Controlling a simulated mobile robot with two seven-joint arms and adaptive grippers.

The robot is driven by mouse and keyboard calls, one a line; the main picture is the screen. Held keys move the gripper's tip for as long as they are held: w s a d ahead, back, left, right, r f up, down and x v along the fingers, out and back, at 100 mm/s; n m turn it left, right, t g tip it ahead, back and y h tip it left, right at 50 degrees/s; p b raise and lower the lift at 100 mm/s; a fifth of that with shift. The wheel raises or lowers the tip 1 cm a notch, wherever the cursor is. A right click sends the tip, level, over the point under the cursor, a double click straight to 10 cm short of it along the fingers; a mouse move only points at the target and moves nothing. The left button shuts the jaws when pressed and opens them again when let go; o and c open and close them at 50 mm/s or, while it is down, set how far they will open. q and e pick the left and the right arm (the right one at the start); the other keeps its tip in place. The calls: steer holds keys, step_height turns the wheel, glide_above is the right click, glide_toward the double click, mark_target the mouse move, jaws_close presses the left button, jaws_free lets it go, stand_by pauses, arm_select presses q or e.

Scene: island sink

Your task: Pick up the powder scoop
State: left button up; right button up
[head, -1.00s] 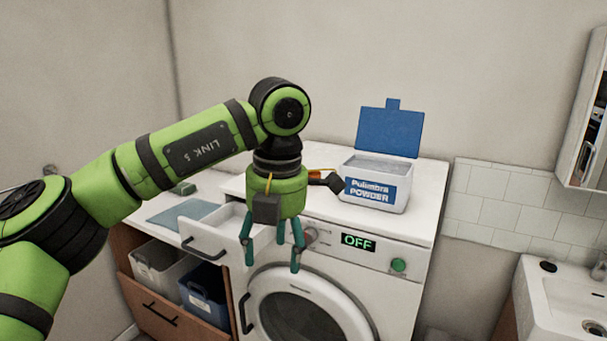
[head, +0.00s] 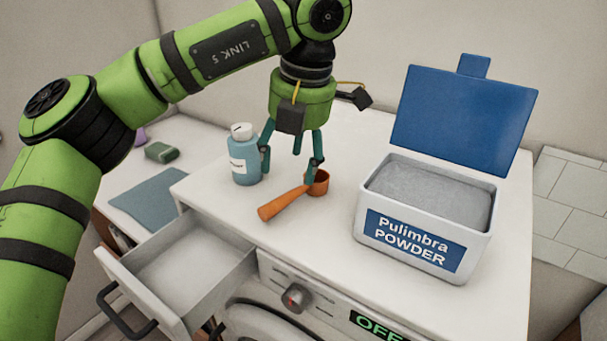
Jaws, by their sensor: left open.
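The powder scoop (head: 285,203) is orange, with a long handle and a small round cup. It lies on the white top of the washing machine (head: 325,240), its handle pointing toward the front left. My left gripper (head: 290,168) points down with its teal fingers spread open and empty. In the picture its right finger is right by the scoop's cup, and its left finger is in front of the blue bottle (head: 243,160). I cannot tell whether either finger touches anything. My right gripper is not in view.
An open white powder box (head: 375,235) with a raised blue lid (head: 463,120) stands right of the scoop. The detergent drawer (head: 195,262) is pulled out at the front left. A green sponge (head: 161,152) and a blue-grey cloth (head: 150,198) lie on the left counter.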

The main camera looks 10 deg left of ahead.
mark_target(288, 193)
arm_select(q)
steer(key=shift+s+a+f+p, duration=0.1)
steer(key=shift+s+f+p, duration=0.15)
steer(key=shift+f+p, duration=0.25)
steer(key=shift+s+a+f+p, duration=0.1)
steer(key=shift+s+f+p, duration=0.15)
steer(key=shift+f, duration=0.35)
steer(key=f+p, duration=0.2)
steer(key=f, duration=0.1)
steer(key=shift+w+a+f, duration=0.15)
steer(key=shift+w+f, duration=0.05)
steer(key=shift+f, duration=0.1)
steer(key=shift+w+f, duration=0.15)
steer(key=shift+f, duration=0.2)
steer(key=c, duration=0.8)
steer(key=shift+c, duration=1.2)
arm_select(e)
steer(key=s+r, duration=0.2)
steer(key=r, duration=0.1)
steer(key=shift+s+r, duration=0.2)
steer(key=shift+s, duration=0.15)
